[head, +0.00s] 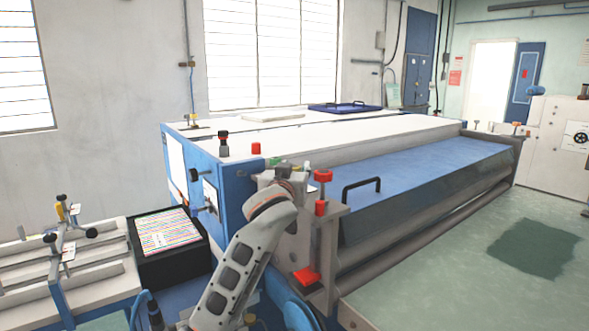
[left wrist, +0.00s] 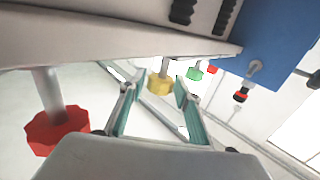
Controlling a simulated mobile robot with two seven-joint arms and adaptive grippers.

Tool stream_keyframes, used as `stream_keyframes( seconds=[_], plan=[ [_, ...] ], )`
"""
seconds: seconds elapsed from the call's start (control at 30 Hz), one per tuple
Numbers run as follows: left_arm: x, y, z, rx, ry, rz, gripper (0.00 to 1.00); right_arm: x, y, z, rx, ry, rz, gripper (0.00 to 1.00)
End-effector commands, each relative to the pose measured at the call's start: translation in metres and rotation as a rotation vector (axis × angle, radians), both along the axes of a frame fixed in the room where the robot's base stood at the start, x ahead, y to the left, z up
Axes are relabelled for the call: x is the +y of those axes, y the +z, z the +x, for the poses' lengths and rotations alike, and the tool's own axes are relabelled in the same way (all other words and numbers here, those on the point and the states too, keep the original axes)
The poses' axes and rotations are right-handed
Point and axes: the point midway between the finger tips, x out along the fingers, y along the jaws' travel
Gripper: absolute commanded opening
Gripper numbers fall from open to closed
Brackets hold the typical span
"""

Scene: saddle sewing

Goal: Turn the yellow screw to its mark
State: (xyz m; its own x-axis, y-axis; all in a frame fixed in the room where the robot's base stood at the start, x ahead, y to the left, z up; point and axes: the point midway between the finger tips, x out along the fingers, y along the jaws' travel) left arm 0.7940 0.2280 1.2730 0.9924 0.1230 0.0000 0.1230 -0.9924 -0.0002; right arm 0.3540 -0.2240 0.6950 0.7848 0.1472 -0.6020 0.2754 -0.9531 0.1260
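The yellow screw (left wrist: 160,84) shows in the left wrist view as a round yellow knob on a grey shaft. My left gripper (left wrist: 155,98) is open, with its two green-lined fingers apart. The yellow knob shows in the gap between the fingertips; I cannot tell whether it touches either finger. I cannot make out the mark. In the head view my left gripper (head: 291,178) is at the near end of the blue machine, and the yellow screw there is hidden. My right gripper is not in view.
A large red knob (left wrist: 56,131) is close at the left in the wrist view. A green knob (left wrist: 195,73) and a red-and-black knob (left wrist: 240,95) are on the other side. Floor at right is clear.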

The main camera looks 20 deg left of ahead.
Motion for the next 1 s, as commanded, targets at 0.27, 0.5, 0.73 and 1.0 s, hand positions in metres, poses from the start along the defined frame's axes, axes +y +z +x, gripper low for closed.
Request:
stream_keyframes(
  seconds=[0.27, 0.5, 0.73, 1.0],
  plan=[
    [0.0, -0.0001, -0.0002, 0.0, -0.001, 0.0, 0.02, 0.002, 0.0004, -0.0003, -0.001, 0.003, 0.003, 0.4],
    [0.001, -0.0002, -0.0002, 0.0, -0.047, 0.001, 0.02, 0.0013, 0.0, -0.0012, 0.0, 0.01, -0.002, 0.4],
    [0.0024, 0.0003, -0.0003, -0.001, -0.177, 0.001, 0.02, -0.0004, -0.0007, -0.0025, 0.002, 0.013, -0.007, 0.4],
    [0.0031, 0.0, 0.0001, 0.001, -0.375, 0.005, 0.02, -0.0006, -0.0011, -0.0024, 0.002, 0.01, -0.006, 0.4]
  ],
)
